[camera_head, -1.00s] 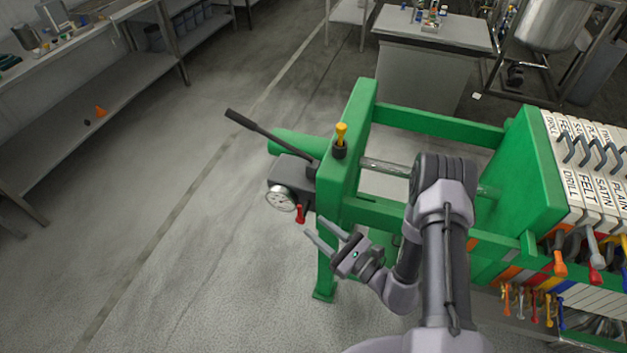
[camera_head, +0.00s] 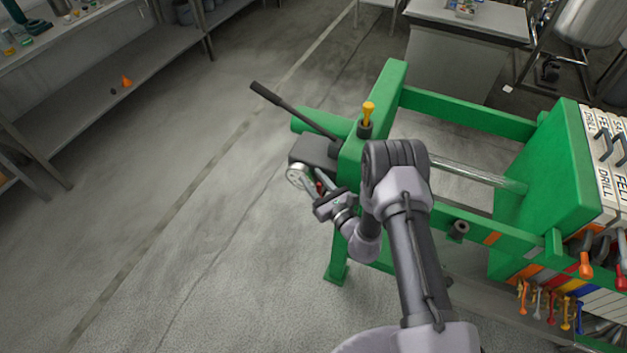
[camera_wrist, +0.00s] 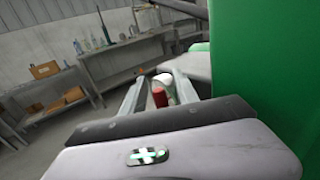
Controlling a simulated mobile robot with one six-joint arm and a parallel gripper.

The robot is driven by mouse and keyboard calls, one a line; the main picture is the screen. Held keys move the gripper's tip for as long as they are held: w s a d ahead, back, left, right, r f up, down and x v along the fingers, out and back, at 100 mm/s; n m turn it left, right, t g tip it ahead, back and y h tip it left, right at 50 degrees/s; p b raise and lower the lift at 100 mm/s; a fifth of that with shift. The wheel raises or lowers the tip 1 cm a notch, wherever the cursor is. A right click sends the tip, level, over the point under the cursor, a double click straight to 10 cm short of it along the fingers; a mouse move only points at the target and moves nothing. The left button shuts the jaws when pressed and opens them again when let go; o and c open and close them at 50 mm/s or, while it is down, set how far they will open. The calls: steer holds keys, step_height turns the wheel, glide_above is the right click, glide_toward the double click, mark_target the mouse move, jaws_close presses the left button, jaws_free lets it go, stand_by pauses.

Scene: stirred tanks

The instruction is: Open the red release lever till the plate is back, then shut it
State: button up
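The red release lever (camera_head: 319,187) sits below the round gauge (camera_head: 297,174) on the dark pump block (camera_head: 314,152) of the green press. In the wrist view the lever (camera_wrist: 160,97) shows between the two fingers. My gripper (camera_head: 312,188) is open, its fingers on either side of the lever; I cannot tell whether either touches it. The green plate (camera_head: 540,165) stands at the right against the white plate stack, and a bare steel rod (camera_head: 475,172) runs to it from the green end frame (camera_head: 375,110).
A long black pump handle (camera_head: 290,108) slants up left from the pump block. A yellow-topped knob (camera_head: 368,112) stands on the end frame. Several coloured handles hang at the right. Floor to the left is clear; a shelf (camera_head: 110,90) stands beyond.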

steer(key=shift+w, duration=0.1)
jaws_close()
stand_by(1.4)
